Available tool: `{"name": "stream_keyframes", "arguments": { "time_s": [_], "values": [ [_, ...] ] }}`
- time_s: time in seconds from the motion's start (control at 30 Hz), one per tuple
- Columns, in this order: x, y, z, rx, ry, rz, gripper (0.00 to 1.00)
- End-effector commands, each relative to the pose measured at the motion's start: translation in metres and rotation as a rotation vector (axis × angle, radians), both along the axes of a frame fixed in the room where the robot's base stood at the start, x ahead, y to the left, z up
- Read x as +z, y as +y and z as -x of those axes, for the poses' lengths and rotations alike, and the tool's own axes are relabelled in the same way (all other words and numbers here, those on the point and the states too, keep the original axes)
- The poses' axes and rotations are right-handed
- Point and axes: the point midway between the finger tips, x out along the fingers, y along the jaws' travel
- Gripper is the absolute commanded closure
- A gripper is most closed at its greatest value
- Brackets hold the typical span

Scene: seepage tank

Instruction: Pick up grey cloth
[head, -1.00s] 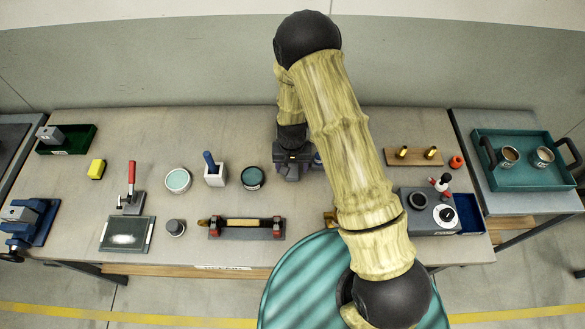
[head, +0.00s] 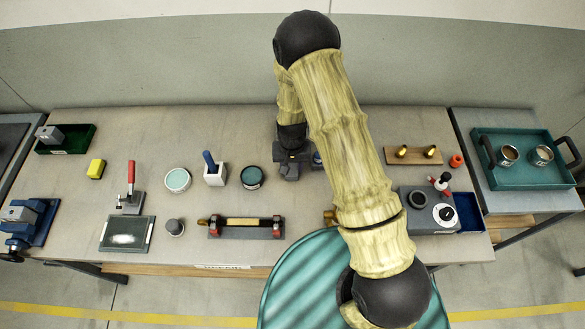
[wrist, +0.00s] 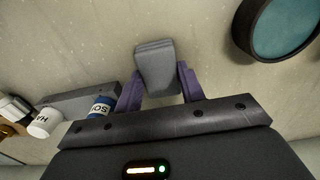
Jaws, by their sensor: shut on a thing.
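The grey cloth (wrist: 156,68) shows in the wrist view as a folded, rounded grey block. My gripper (wrist: 158,84) has its purple fingers on either side of it and is shut on it. The cloth's far end sticks out beyond the fingers. In the head view my gripper (head: 291,168) is at the middle of the bench, below my arm. There I cannot clearly tell the cloth from the dark gripper parts, nor whether it touches the bench.
A dark-rimmed teal tin (head: 252,177) stands close left of my gripper; it also shows in the wrist view (wrist: 280,25). A blue labelled jar (wrist: 101,107) and a white jar (wrist: 45,123) are on the other side. A roller on a stand (head: 246,227) lies in front.

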Motion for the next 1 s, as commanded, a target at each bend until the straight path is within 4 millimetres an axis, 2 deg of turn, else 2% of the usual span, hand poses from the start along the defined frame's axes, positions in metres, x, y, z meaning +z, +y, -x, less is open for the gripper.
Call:
{"name": "stream_keyframes", "arguments": {
  "time_s": [0.17,0.37,0.8,1.0],
  "values": [
    [0.001,0.0,0.0,0.0,-0.001,0.0,0.86],
    [0.015,0.0,-0.001,0.0,-0.003,-0.001,0.86],
    [0.083,0.0,-0.001,0.0,-0.004,-0.001,0.86],
    [0.099,0.0,0.0,-0.001,-0.001,0.0,0.86]
  ]
}}
